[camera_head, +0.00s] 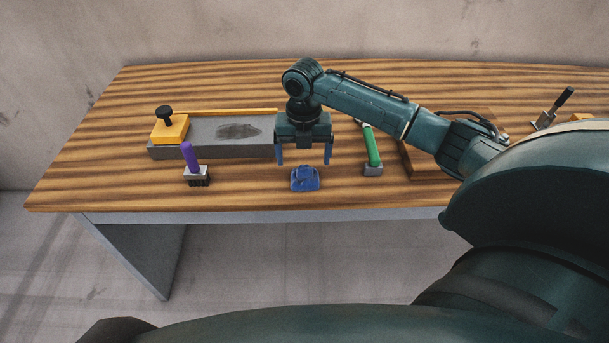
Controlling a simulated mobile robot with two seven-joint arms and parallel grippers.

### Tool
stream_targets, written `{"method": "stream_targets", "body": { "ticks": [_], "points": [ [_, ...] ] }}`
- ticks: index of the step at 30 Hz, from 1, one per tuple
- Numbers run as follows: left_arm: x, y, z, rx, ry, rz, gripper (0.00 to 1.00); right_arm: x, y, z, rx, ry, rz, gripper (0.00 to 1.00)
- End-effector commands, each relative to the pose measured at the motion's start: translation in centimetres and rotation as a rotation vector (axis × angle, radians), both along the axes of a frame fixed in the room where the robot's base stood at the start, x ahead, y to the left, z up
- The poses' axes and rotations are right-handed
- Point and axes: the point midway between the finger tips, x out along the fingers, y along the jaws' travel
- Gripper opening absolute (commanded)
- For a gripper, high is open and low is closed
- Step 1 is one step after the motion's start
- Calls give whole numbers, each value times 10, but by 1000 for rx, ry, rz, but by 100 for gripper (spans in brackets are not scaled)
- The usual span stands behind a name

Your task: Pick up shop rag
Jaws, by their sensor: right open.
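The shop rag (305,179) is a small crumpled blue cloth lying on the wooden table near its front edge, in the head view. My right gripper (304,158) is open, with its two blue fingers pointing down. It appears just above and behind the rag, and no contact shows. The space between the fingers looks empty. My left gripper is not in view.
A brush with a purple handle (190,157) stands left of the rag. A green-handled tool (372,150) is to the right. A grey block (205,145) with a yellow clamp (169,129) lies behind left. A wooden tray (414,167) sits partly behind my arm.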

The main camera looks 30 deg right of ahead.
Motion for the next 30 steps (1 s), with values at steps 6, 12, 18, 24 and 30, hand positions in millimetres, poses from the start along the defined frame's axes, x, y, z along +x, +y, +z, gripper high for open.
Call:
{"method": "stream_targets", "body": {
  "ticks": [6, 12, 18, 24, 30],
  "points": [
    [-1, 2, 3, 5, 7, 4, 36, -5, -1, -31, 0, 7, 0, 86],
    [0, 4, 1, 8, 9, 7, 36, -4, -2, -50, -1, 2, -1, 86],
    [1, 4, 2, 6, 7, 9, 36, -4, -2, -51, -1, 1, 0, 86],
    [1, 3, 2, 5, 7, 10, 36, -4, -2, -51, -1, 1, 0, 72],
    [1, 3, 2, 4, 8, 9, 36, -4, -2, -50, -1, 1, 0, 56]
  ]
}}
